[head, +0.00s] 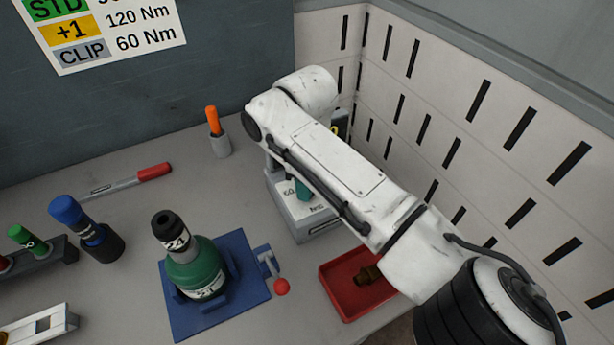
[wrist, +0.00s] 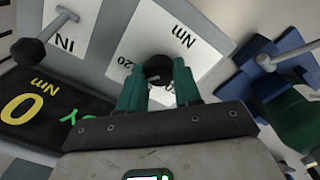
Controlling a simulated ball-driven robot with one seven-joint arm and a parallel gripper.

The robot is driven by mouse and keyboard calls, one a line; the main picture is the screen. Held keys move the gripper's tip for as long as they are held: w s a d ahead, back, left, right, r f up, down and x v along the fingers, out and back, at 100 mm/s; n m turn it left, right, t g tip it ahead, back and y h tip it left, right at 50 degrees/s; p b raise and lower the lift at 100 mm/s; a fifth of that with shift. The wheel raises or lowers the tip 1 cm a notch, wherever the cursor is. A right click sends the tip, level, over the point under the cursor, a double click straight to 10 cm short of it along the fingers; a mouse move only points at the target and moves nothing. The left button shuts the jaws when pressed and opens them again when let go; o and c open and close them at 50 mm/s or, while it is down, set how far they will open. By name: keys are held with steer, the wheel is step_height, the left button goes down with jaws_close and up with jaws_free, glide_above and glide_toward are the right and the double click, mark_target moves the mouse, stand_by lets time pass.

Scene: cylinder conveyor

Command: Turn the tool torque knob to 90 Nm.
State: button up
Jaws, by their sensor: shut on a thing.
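The torque knob (wrist: 157,66) is a small dark round knob on a white dial plate marked "Nm" and "20" in the wrist view. My gripper (wrist: 158,80) has its two green fingers on either side of the knob, shut on it. The controller box (head: 317,221) stands on the bench in the head view, with "60" and "Nm" printed on its top. My arm hides the knob there. The box's black display (wrist: 42,108) shows a yellow "0" and "Nm", with earlier digits cut off. I cannot tell which value the knob points to.
A blue fixture (head: 186,323) holds a green tool (head: 190,265) left of the box. A red-knobbed lever (head: 281,287) sits beside it. A red tray (head: 336,298) lies to the right. A wall sign (head: 112,31) lists 120 Nm and 60 Nm. A slotted wall rises behind my arm.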

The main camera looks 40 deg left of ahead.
steer(key=n, duration=0.3)
steer(key=shift+n, duration=2)
steer(key=o, duration=1)
steer(key=shift+o, duration=0.2)
steer(key=shift+r, duration=0.15)
step_height(320, 180, up, 11)
steer(key=b, duration=0.1)
steer(key=shift+d+f, duration=0.15)
steer(key=shift+f, duration=0.05)
